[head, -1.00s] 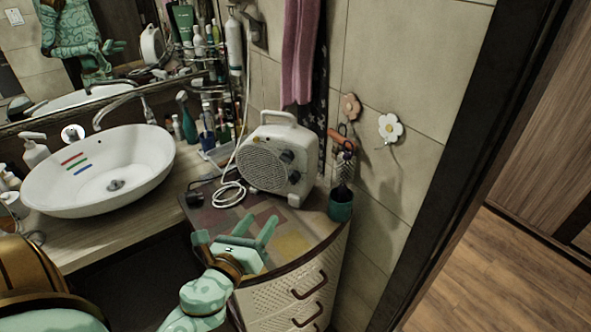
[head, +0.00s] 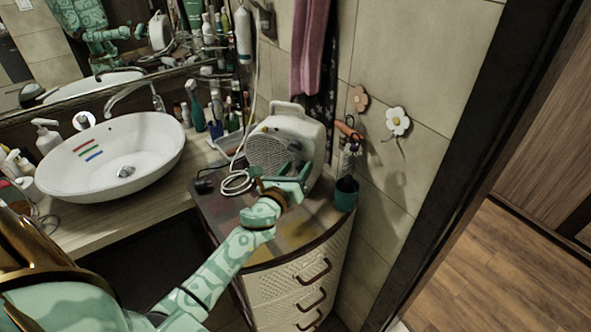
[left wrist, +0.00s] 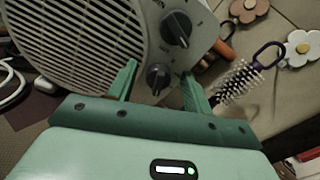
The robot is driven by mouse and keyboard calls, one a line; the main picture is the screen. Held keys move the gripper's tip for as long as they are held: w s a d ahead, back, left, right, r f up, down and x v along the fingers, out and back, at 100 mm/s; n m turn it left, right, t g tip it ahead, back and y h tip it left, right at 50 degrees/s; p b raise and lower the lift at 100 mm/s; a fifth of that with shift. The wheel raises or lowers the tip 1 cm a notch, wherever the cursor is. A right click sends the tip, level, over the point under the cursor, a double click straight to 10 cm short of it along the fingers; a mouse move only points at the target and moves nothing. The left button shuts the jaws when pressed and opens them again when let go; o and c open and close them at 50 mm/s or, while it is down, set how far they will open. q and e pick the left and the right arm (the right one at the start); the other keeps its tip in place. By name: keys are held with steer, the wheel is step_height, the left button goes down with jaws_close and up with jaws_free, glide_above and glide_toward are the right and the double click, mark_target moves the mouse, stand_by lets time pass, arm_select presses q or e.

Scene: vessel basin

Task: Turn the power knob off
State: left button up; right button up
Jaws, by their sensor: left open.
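A white fan heater (head: 309,128) stands on the drawer cabinet, its round grille facing me. In the left wrist view its front shows the grille (left wrist: 75,35) and two dark knobs, an upper knob (left wrist: 177,27) and a lower knob (left wrist: 159,77). Their labels are too small to read. My right gripper is not in view.
A green cup (head: 345,195) stands right of the heater, and a bristled brush (left wrist: 238,82) shows close to the right finger. A white cord (head: 237,183) coils left of the heater. A white basin (head: 110,157) is at left. The cabinet's front top (head: 285,235) is clear.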

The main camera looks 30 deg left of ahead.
arm_select(q)
steer(key=c, duration=1)
